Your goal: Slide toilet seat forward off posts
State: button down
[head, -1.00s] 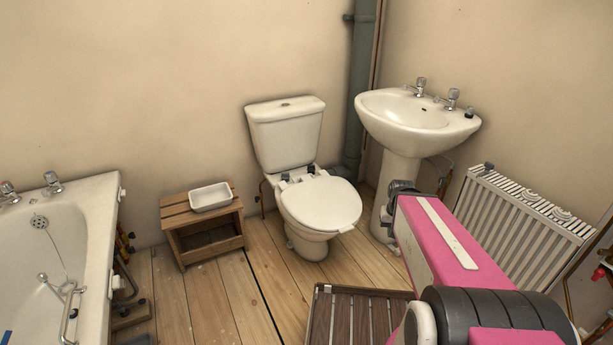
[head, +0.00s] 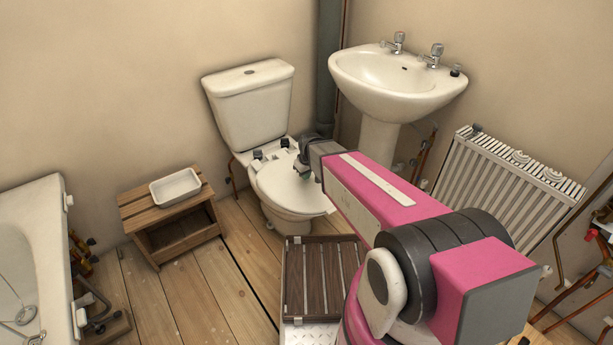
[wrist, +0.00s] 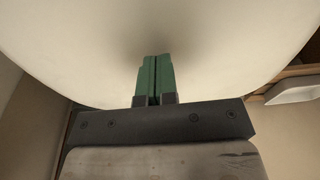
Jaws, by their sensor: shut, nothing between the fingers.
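The white toilet seat (head: 276,188) lies flat and closed on the toilet bowl. Two small dark hinge posts (head: 257,155) show at its back edge, by the cistern. My gripper (head: 303,172) is over the right part of the seat, and the arm hides the seat's right side. In the wrist view the green fingers (wrist: 157,70) are pressed together with nothing between them. The pale seat (wrist: 230,45) fills the top of that view, with a soft shadow near the fingertips. I cannot tell whether the fingers touch it.
A wooden slatted mat (head: 322,280) lies on the floor in front of the toilet. A wooden stool (head: 175,225) with a white dish (head: 175,187) stands left. The basin (head: 397,85) and radiator (head: 505,185) are at right, the bath (head: 35,265) at far left.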

jog(key=w+a, duration=0.1)
jog(key=w, duration=0.1)
jog(key=w+a, duration=0.2)
jog(key=w, duration=0.1)
jog(key=w+a, duration=0.2)
jog(key=w, duration=0.1)
jog(key=shift+a, duration=0.1)
jog(key=shift+s+f, duration=0.25)
jog(key=shift+f, duration=0.65)
